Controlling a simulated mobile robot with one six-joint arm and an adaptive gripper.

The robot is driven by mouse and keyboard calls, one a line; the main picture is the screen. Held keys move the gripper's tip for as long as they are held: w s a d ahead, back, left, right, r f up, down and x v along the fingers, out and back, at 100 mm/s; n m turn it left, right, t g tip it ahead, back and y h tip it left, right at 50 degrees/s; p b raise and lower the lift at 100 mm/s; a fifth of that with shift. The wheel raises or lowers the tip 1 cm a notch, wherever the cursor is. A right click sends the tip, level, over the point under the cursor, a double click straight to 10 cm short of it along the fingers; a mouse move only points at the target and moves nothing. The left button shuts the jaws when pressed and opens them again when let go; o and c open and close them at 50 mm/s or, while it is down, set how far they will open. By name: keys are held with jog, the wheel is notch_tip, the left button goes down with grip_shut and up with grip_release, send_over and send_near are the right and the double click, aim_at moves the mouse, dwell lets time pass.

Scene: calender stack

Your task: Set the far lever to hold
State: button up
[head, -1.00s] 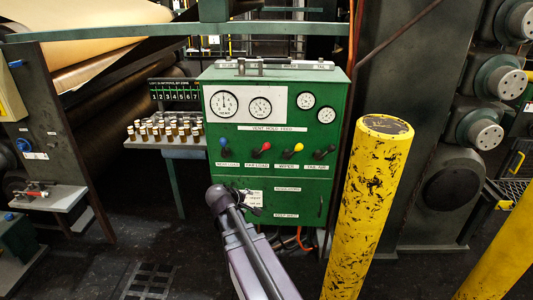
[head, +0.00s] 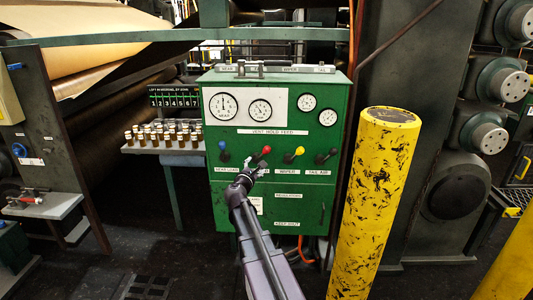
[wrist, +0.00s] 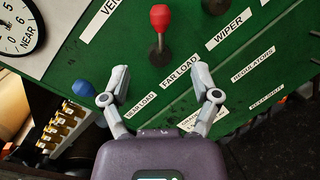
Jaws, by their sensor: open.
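The green control cabinet (head: 280,185) carries a row of levers under a label reading vent, hold, feed. The far lever has a red knob (head: 266,150) and stands second from the left. In the wrist view its red knob (wrist: 160,17) is above a plate marked far load (wrist: 179,72). My gripper (head: 249,175) is just below this lever in the head view. In the wrist view my gripper (wrist: 162,80) is open and empty, its fingers spread below the lever and apart from it.
A blue-knobbed lever (head: 223,146) stands to the left, and a yellow one (head: 299,151) and a black one (head: 332,153) to the right. A yellow post (head: 375,205) stands right of the cabinet. A table of small jars (head: 165,137) is at left.

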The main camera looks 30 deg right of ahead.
aim_at(265, 152)
jog(key=shift+w+d, duration=0.1)
jog(key=x, duration=1.3)
jog(key=shift+w+d, duration=0.15)
jog(key=shift+d, duration=0.05)
grip_shut()
dwell(0.3)
